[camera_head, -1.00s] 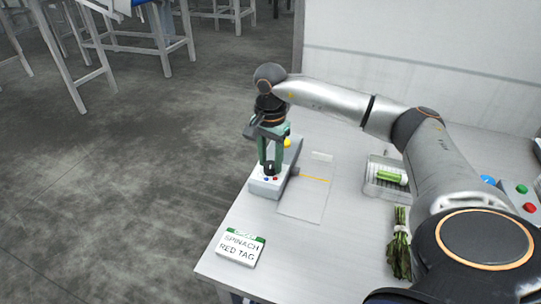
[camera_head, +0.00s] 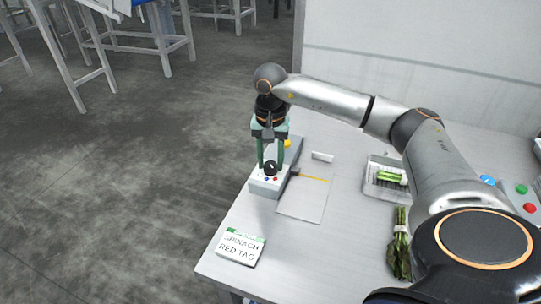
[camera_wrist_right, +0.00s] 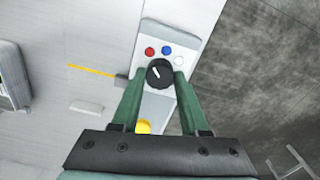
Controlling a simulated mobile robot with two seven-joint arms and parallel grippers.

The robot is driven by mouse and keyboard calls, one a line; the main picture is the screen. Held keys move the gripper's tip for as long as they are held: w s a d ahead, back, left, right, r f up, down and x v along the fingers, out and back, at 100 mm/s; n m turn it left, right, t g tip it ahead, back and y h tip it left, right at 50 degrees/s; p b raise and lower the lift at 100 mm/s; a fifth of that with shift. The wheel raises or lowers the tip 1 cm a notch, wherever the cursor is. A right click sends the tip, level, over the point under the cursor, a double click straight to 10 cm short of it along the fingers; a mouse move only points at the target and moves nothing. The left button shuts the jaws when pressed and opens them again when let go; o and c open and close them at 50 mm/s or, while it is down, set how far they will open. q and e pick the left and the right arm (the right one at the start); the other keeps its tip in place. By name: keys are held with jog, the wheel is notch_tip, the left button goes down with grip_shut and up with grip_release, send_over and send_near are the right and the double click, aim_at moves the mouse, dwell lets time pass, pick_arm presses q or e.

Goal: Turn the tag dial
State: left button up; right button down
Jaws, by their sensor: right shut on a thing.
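The black tag dial (camera_head: 270,167) stands on a white-topped box (camera_head: 264,186) near the table's left edge. My right gripper (camera_head: 270,164) points down with its green fingers on either side of the dial, shut on it. In the right wrist view the dial (camera_wrist_right: 159,73) sits between the fingertips. Its white mark slants up and left, roughly toward the red dot (camera_wrist_right: 149,51); a blue dot (camera_wrist_right: 167,50) and a white dot (camera_wrist_right: 181,61) are beside it. A card (camera_head: 240,247) reads "SPINACH RED TAG". My left gripper is not in view.
A yellow knob (camera_head: 287,143) is behind the dial. A yellow strip (camera_head: 316,178) runs right from the box across a pale panel (camera_head: 302,204). A tray (camera_head: 376,190) with greens, a leafy bunch (camera_head: 400,245) and a button box (camera_head: 520,193) are to the right.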

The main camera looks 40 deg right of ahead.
aim_at(270, 165)
jog(key=shift+c, duration=2.1)
grip_release()
jog(key=shift+r, duration=0.15)
notch_tip(270, 165, up, 12)
jog(key=shift+r, duration=0.15)
